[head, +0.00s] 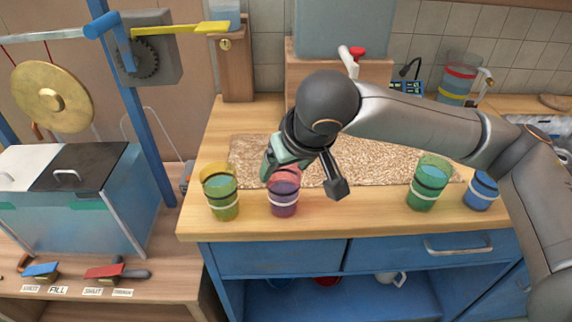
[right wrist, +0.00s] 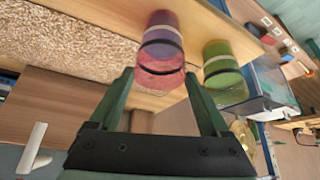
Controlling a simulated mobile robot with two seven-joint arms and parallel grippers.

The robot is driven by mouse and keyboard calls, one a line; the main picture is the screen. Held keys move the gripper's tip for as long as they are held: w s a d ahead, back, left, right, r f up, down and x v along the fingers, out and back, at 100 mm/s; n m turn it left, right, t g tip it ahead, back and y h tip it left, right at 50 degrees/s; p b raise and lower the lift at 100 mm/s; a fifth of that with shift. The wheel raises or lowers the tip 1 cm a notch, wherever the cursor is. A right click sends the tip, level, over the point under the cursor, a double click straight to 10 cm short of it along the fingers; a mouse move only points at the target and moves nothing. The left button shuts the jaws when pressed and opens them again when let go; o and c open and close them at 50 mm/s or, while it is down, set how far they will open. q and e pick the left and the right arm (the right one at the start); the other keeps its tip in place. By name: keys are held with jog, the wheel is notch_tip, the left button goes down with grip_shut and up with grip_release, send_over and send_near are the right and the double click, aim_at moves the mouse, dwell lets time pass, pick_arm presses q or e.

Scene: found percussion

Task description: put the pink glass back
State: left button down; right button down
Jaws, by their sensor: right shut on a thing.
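The pink glass (head: 284,198), with a dark band and a white band, is upright at the front of the wooden counter. My right gripper (head: 284,162) reaches down to its top from behind and is shut on its upper part. In the right wrist view the pink glass (right wrist: 160,50) lies between the two green fingertips (right wrist: 159,74). Its base is at the counter top; I cannot tell whether it touches. My left gripper is not in view.
A yellow-green glass (head: 220,196) stands just left of the pink one. A green glass (head: 428,186) and a blue cup (head: 481,192) stand farther right. A speckled mat (head: 375,165) lies behind. A gong (head: 52,96) and a blue tank (head: 70,210) are at the left.

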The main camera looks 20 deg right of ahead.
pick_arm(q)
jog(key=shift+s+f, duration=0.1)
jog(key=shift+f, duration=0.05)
pick_arm(e)
grip_release()
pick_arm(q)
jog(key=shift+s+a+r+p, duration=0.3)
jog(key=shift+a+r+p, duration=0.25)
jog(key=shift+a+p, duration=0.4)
pick_arm(e)
jog(key=v, duration=1.2)
jog(key=shift+r, duration=0.15)
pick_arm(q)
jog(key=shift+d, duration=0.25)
